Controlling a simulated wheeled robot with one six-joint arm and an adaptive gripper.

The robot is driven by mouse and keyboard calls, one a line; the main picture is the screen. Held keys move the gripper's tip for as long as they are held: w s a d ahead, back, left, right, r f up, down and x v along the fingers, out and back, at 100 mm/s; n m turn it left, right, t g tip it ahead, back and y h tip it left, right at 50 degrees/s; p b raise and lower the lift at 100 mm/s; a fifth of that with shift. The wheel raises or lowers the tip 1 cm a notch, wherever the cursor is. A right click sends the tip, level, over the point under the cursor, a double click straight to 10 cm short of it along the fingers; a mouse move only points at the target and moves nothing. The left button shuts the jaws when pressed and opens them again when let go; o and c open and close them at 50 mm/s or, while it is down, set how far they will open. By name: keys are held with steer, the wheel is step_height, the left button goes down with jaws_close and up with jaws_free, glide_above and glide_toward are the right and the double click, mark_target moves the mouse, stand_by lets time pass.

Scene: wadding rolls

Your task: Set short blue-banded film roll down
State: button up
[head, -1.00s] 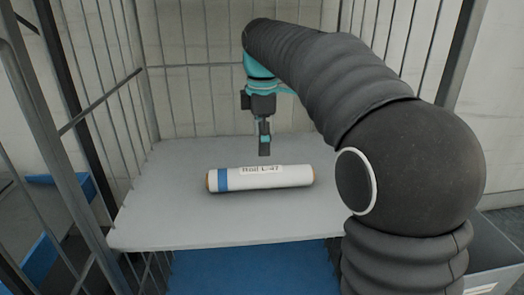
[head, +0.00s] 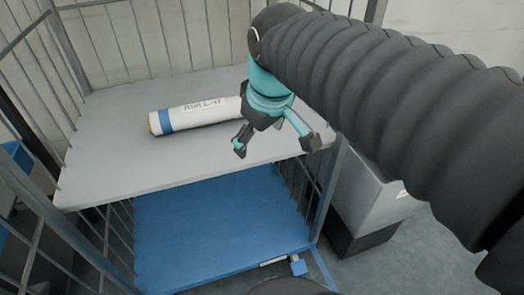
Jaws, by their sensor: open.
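The short white film roll (head: 197,113) with a blue band near its left end lies on its side on the grey shelf (head: 110,155) of a wire cage. Its label seems to read "Roll L-47". My gripper (head: 275,148) is open and empty, its two fingers spread apart. It appears in front of the roll's right end, over the shelf's front edge, and hides that end. I see no contact between the fingers and the roll.
A blue lower deck (head: 215,225) lies beneath the shelf. Wire bars (head: 160,40) close the back and left side of the cage. A grey box (head: 370,195) stands to the right, outside the cage. The shelf's front left is bare.

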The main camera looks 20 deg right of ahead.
steer(key=s+d+f+m+t, duration=0.1)
steer(key=s+f+m, duration=0.4)
steer(key=s+f, duration=0.2)
steer(key=shift+s+d, duration=0.15)
steer(key=shift+d, duration=0.15)
